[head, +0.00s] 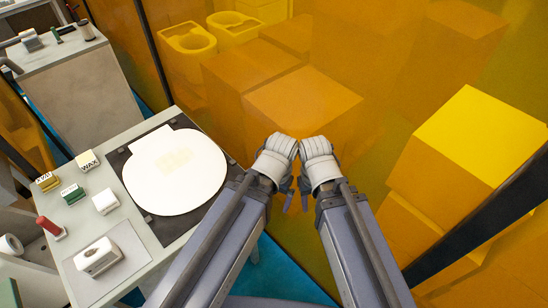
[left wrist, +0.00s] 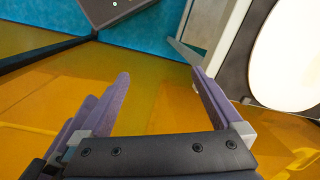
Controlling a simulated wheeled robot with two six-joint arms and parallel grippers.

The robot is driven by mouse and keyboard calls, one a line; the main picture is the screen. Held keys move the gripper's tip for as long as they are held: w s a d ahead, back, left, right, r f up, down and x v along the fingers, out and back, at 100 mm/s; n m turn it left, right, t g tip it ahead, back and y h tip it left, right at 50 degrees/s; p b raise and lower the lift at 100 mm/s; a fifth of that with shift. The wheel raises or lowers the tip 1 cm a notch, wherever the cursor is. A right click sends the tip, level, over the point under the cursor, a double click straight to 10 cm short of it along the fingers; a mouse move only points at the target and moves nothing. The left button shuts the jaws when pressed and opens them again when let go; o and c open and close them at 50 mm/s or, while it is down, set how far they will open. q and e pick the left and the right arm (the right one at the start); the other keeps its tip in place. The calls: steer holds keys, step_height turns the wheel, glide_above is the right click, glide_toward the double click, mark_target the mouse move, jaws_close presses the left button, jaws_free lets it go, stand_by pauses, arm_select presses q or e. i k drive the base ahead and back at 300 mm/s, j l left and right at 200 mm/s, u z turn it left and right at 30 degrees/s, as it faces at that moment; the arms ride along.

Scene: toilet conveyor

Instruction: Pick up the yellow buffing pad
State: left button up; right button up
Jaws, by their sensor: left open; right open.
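Small labelled blocks stand at the left of the grey table in the head view. One has a pale lettered top and yellowish sides (head: 47,181); it may be the yellow buffing pad, but I cannot read its label surely. A similar block marked WAX (head: 88,160) stands to its right. My left gripper (head: 288,200) and right gripper (head: 304,202) are side by side, right of the table and away from the blocks. The left wrist view shows the left gripper (left wrist: 160,75) open with nothing between its fingers. My right gripper is open; its fingers show only small.
A round white lid (head: 176,190) with a faint yellowish patch lies on a dark mat. A green block (head: 72,193), white block (head: 105,202), red-handled tool (head: 50,228) and larger white block (head: 97,257) share the table (head: 125,285). Orange boxes (head: 305,100) stand behind a tinted panel.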

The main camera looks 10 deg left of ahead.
mark_target(49, 183)
steer(key=u, duration=2.1)
steer(key=i+j+z, duration=0.1)
steer(key=j+z, duration=0.5)
steer(key=z, duration=0.15)
steer(key=j+z, duration=0.75)
steer(key=k+l, duration=0.05)
steer(key=l, duration=0.05)
